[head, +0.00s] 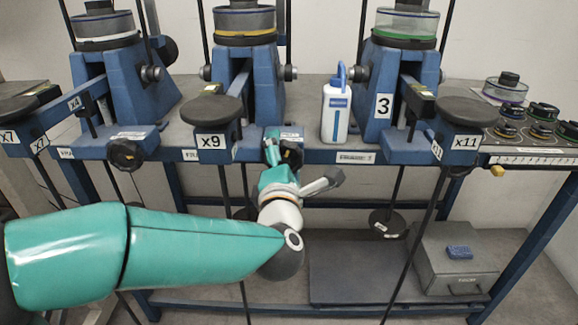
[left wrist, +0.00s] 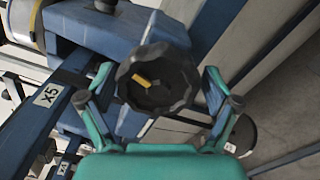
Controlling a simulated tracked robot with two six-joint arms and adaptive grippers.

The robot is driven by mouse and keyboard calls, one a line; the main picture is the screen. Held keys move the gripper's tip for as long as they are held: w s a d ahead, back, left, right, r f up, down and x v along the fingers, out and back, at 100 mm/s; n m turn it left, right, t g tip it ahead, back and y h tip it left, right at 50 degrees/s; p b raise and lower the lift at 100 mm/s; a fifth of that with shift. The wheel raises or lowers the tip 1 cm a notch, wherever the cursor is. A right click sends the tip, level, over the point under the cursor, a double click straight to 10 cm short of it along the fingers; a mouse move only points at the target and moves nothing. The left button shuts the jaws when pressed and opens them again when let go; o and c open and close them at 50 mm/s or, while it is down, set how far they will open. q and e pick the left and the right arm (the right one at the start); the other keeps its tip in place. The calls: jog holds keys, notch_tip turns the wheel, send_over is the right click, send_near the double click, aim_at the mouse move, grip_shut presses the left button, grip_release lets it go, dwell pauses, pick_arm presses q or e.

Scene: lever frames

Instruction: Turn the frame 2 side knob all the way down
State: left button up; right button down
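Frame 2 (head: 262,98) is the middle blue lever frame on the bench, with an x9 label on its lever end. Its side knob (head: 291,155) is black and lobed, at the front of its base, partly hidden by my gripper in the head view. In the left wrist view the knob (left wrist: 178,92) shows face on, with a yellow mark left of its centre. My left gripper (head: 274,152) is open at the knob. In the left wrist view its teal fingers (left wrist: 157,76) stand either side of the knob, with small apparent gaps. My right gripper is not in view.
Frame 1 (head: 113,85) with its own knob (head: 125,154) stands left; frame 3 (head: 385,92) stands right. A white bottle with a blue top (head: 336,112) stands between frames 2 and 3. Hanging rods and a grey box (head: 455,268) are below the bench.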

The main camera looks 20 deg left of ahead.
pick_arm(q)
jog(key=shift+s+d+r, duration=0.1)
jog(key=shift+s+d, duration=0.15)
jog(key=shift+s, duration=0.15)
jog(key=b+v, duration=0.2)
jog(key=v, duration=0.3)
jog(key=shift+s, duration=0.2)
